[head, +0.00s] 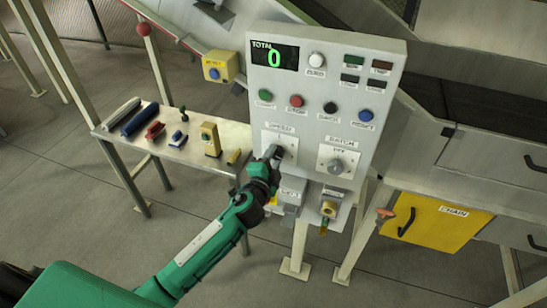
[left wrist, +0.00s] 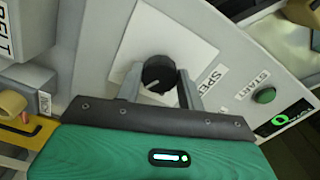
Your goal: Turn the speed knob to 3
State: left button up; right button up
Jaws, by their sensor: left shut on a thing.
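The speed knob (left wrist: 159,73) is a dark round knob with a pale pointer line, on a white plate (left wrist: 150,38) labelled SPEED. In the left wrist view my left gripper (left wrist: 159,82) has one finger on each side of the knob and is shut on it. In the head view my left gripper (head: 273,155) covers most of the knob at the lower left of the grey control panel (head: 318,130). The scale numbers around the knob are not readable. My right gripper is not in view.
A second knob (head: 336,165) labelled BATCH sits right of the speed knob. Coloured buttons, including a green START button (head: 265,95), sit above, under a display (head: 274,56) reading 0. A side table (head: 180,150) with tools stands left. A yellow CHAIN door (head: 440,222) is at right.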

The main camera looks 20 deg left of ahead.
pick_arm(q)
jog(key=shift+m, duration=0.5)
jog(key=o, duration=1)
jog(key=shift+c, duration=0.2)
jog(key=shift+s+f, duration=0.1)
jog(key=shift+s, duration=0.2)
jog(key=s+b, duration=0.4)
jog(key=s, duration=0.9)
jog(key=shift+a+b, duration=0.25)
jog(key=shift+b, duration=0.15)
jog(key=shift+s, duration=0.1)
